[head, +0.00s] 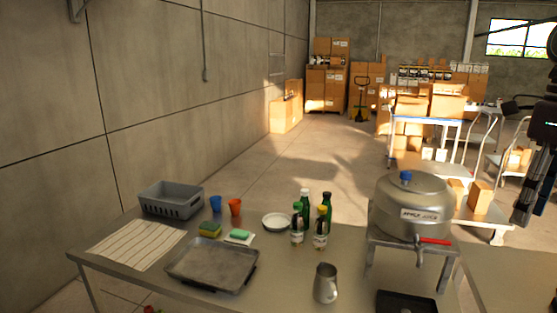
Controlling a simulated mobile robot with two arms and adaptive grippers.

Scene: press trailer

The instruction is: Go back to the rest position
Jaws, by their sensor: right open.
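My right gripper (522,214) hangs at the right edge of the head view, fingers pointing down. It is open and holds nothing visible. It is to the right of the steel juice dispenser (412,207) and apart from it in the picture. Part of my right arm is cut off by the frame edge. My left gripper is not in view.
A metal table (290,285) holds a grey crate (171,200), a striped cloth (135,244), a metal tray (212,265), two cups, sponges, a white plate (277,222), several bottles and a steel pitcher (326,284). Boxes and carts stand behind; the middle floor is clear.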

